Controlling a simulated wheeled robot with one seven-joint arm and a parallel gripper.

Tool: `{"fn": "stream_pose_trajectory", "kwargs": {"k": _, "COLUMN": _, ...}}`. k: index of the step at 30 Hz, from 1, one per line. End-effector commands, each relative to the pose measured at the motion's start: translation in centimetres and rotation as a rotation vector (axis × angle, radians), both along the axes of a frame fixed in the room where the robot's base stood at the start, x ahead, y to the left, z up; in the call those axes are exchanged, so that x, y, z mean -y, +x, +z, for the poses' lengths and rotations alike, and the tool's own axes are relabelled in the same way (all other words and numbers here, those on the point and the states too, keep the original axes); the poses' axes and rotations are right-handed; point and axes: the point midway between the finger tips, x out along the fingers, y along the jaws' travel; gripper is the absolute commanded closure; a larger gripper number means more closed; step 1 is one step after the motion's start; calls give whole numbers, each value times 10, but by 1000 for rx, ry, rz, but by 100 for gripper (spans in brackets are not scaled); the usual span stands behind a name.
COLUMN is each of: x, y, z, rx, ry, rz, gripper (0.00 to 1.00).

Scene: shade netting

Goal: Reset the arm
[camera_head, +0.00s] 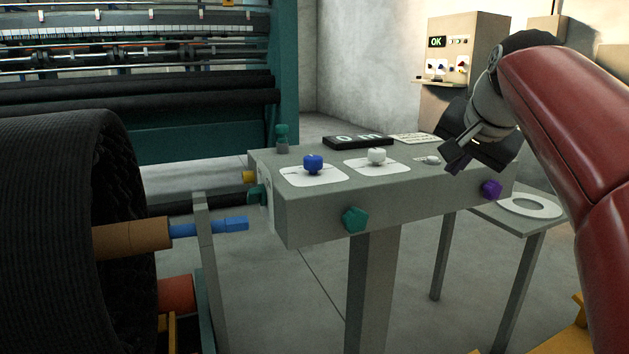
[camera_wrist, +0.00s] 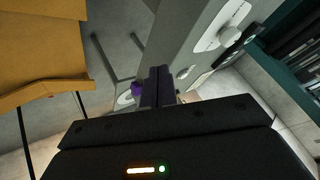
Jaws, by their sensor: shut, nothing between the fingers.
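My red arm (camera_head: 570,110) reaches in from the right in the head view. My gripper (camera_head: 452,165) is shut and empty, above the right end of the grey control console (camera_head: 310,205). In the wrist view my gripper's dark fingers (camera_wrist: 157,85) are together, with the console (camera_wrist: 180,40) behind them. A small purple knob (camera_head: 491,188) on the console's front face is below and right of the gripper; it also shows beside the fingers in the wrist view (camera_wrist: 137,88).
The console top carries a blue knob (camera_head: 313,163), a white knob (camera_head: 376,156) and a black display (camera_head: 358,142). A large black roll (camera_head: 60,230) stands at the left. A small table with a white ring (camera_head: 530,207) is at the right. A box reading OK (camera_head: 462,45) stands behind.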

Motion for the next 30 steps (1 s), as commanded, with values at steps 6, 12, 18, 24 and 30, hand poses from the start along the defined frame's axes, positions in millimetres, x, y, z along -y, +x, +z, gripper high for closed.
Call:
{"fn": "stream_pose_trajectory", "kwargs": {"k": 6, "x": -26, "y": -43, "z": -43, "rx": -53, "ry": -75, "rz": 101, "gripper": 100}}
{"fn": "stream_pose_trajectory", "kwargs": {"k": 12, "x": -56, "y": -115, "z": -123, "rx": -129, "ry": -194, "rz": 268, "gripper": 100}}
{"fn": "stream_pose_trajectory", "kwargs": {"k": 18, "x": -74, "y": -187, "z": -213, "rx": -199, "ry": -310, "rz": 446, "gripper": 100}}
{"fn": "stream_pose_trajectory", "kwargs": {"k": 24, "x": -79, "y": -224, "z": -266, "rx": -234, "ry": -371, "rz": 545, "gripper": 100}}
{"fn": "stream_pose_trajectory", "kwargs": {"k": 30, "x": -80, "y": -230, "z": -275, "rx": -241, "ry": -380, "rz": 562, "gripper": 100}}
